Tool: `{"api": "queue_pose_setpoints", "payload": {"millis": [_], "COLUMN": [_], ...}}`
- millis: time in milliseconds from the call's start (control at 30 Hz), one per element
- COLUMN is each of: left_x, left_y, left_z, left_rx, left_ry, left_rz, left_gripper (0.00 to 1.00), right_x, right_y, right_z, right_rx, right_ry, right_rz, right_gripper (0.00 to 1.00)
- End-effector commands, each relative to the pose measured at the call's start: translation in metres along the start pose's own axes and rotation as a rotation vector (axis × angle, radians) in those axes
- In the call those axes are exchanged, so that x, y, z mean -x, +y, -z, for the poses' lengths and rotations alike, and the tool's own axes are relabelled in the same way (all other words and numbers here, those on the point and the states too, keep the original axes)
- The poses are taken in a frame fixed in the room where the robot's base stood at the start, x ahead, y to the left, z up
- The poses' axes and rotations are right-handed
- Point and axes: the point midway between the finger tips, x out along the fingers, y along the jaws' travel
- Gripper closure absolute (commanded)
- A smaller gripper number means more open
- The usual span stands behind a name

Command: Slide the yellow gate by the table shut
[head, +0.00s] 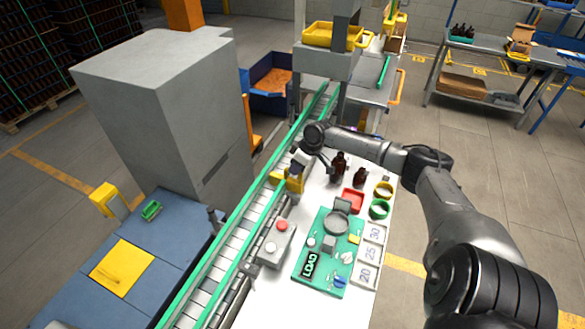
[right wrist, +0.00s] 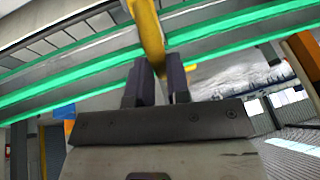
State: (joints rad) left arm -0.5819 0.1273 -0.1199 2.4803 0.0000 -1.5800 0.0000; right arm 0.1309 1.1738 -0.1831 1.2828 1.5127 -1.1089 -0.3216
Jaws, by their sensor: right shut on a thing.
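The yellow gate (head: 291,184) stands at the edge of the conveyor, beside the white table. My right gripper (head: 296,170) reaches down to it from above and is shut on its yellow bar. In the right wrist view the yellow gate (right wrist: 148,35) passes between the two dark fingers of my right gripper (right wrist: 158,82), with the green conveyor rails behind. My fingers and arm hide part of the gate in the head view. My left gripper is not in view.
The conveyor (head: 238,215) with green rails runs along the left of the white table (head: 262,298). Dark bottles (head: 340,166) stand near my right forearm. A green board (head: 318,272) and a grey box with a red button (head: 276,243) sit nearer. A tall grey cabinet (head: 165,120) stands left.

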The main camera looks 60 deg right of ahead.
Motion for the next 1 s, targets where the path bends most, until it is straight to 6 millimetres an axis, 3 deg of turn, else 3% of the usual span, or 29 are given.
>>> {"api": "queue_pose_setpoints", "payload": {"millis": [100, 133, 400, 733, 1000], "left_x": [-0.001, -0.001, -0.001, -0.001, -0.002], "left_y": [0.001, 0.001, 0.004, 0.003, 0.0], "left_z": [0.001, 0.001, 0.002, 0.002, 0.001], "left_rx": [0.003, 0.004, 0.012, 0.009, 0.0], "left_ry": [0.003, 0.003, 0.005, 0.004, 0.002], "left_rz": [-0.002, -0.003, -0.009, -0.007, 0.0], "left_gripper": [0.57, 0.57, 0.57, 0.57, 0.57], "right_x": [-0.002, -0.002, -0.001, 0.005, 0.046], "right_y": [0.0, 0.0, 0.0, 0.001, 0.001], "right_z": [0.002, 0.002, 0.001, 0.0, -0.001], "right_rx": [-0.001, -0.001, -0.001, -0.001, 0.001], "right_ry": [0.011, 0.011, 0.008, 0.005, 0.003], "right_rz": [-0.001, -0.001, -0.001, -0.002, -0.005], "right_gripper": [1.0, 0.81, 0.58, 0.58, 0.58]}}
